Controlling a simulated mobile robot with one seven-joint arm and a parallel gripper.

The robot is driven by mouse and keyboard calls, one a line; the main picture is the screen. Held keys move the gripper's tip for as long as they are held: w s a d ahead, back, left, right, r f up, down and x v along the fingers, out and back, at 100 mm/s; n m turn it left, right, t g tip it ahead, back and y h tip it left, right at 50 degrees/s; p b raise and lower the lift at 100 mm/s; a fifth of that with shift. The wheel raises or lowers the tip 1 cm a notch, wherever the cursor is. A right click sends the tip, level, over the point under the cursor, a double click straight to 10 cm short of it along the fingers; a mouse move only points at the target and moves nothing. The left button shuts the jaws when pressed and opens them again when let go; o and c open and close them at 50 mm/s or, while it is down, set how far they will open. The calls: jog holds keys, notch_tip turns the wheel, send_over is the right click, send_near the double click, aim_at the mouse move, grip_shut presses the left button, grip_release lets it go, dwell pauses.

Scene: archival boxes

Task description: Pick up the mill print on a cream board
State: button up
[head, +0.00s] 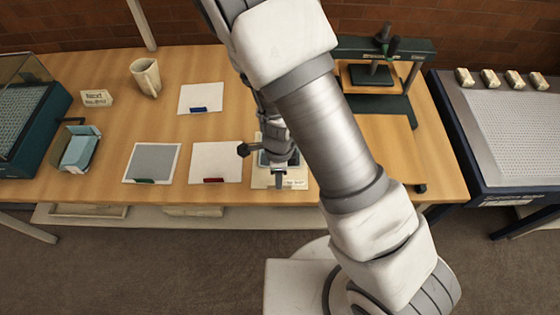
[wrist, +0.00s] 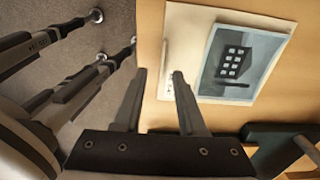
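The mill print on a cream board (wrist: 195,20) lies flat on the wooden table by its front edge. In the wrist view its grey-blue picture (wrist: 240,60) shows a block with several pale windows, and a small label sits on the cream margin. In the head view the board (head: 262,180) is partly hidden by my gripper (head: 279,184). One finger lies near the table edge and the other overlaps the board's label margin. I cannot tell whether it touches the board.
Left of the board lie a red-tagged white sheet (head: 215,160), a green-tagged grey sheet (head: 152,163) and a blue-tagged sheet (head: 200,100). A mug (head: 146,77), a sign (head: 97,98) and a pale-blue box (head: 80,150) stand farther left. A dark green press (head: 425,46) stands back right.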

jog(key=f+b, duration=0.1)
jog(key=f, duration=0.4)
jog(key=shift+w+f, duration=0.1)
jog(key=shift+w, duration=0.1)
grip_shut()
dwell(1.2)
